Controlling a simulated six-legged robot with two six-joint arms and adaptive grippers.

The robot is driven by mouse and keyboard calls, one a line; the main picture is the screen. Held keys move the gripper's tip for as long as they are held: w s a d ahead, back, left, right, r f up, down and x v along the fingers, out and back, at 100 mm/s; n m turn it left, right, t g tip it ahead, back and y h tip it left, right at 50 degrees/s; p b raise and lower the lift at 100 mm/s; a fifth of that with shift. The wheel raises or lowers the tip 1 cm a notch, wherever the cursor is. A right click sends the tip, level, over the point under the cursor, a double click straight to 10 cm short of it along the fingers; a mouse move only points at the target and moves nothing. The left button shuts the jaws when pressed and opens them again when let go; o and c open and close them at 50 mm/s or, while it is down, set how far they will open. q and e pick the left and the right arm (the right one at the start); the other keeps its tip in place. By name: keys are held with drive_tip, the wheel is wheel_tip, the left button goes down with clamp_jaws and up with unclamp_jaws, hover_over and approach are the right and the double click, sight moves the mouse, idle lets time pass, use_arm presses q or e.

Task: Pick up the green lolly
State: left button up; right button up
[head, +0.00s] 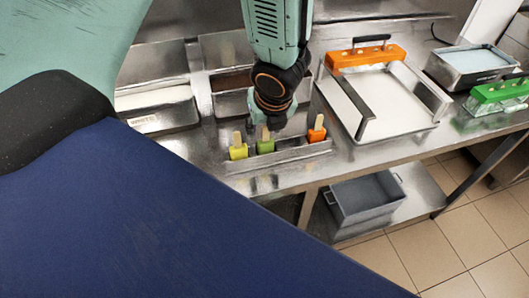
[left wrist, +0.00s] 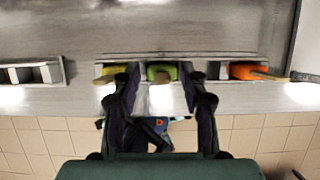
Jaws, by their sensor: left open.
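The green lolly (head: 265,147) stands stick-up in a metal holder (head: 290,156) at the front edge of the steel counter, between a yellow lolly (head: 238,153) and an orange lolly (head: 317,134). My left gripper (head: 267,121) points down just above the green lolly, at its stick. In the left wrist view my left gripper (left wrist: 160,78) is open, with one finger on each side of the green lolly (left wrist: 162,73). I cannot tell whether a finger touches it. My right gripper is not in view.
Metal containers (head: 155,108) are sunk in the counter behind. A grey bin (head: 365,198) stands on the lower shelf.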

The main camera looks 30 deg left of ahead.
use_arm(q)
drive_tip(key=shift+w+d+f, duration=0.15)
drive_tip(key=shift+w+f, duration=0.05)
drive_tip(key=shift+c, duration=0.4)
drive_tip(key=shift+s+a, duration=0.1)
drive_tip(key=shift+a, duration=0.15)
drive_tip(key=shift+c, duration=1.4)
drive_tip(key=shift+d, duration=0.1)
clamp_jaws()
